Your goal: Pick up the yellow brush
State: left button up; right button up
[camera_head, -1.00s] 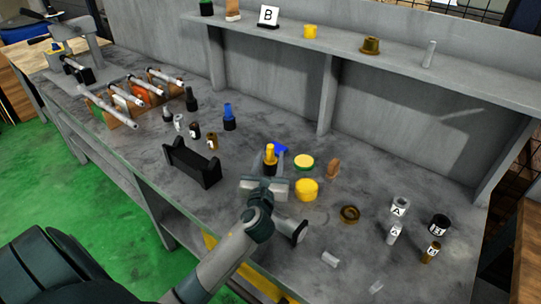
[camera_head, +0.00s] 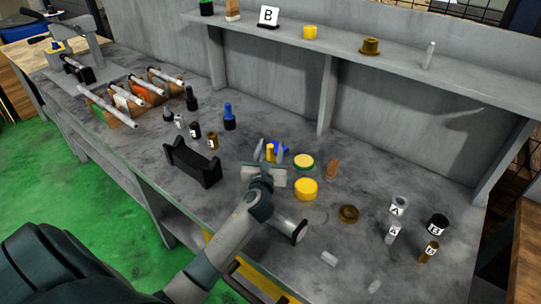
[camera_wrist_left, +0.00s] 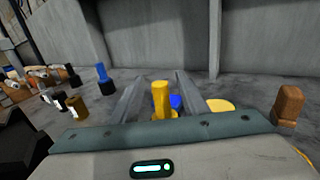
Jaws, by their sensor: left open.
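The yellow brush (camera_head: 270,152) stands upright on the grey bench, partly hidden behind my left gripper in the head view. In the left wrist view the yellow brush (camera_wrist_left: 160,99) rises between the two fingers, and its lower part is hidden by the gripper body. My left gripper (camera_head: 270,154) is open, with one finger on each side of the brush and a visible gap to each. It also shows in the left wrist view (camera_wrist_left: 158,92). My right gripper is not in view.
A blue object (camera_head: 281,148) lies just behind the brush. A green-rimmed yellow lid (camera_head: 303,161) and a yellow tin (camera_head: 306,189) are to the right. A black cradle (camera_head: 191,162) stands left, a blue-topped brush (camera_head: 229,117) beyond it. A shelf (camera_head: 330,52) runs along the back.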

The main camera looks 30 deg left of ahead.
pick_arm(q)
jog(key=shift+w+a, duration=0.1)
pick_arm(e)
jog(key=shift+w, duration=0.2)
pick_arm(q)
grip_shut()
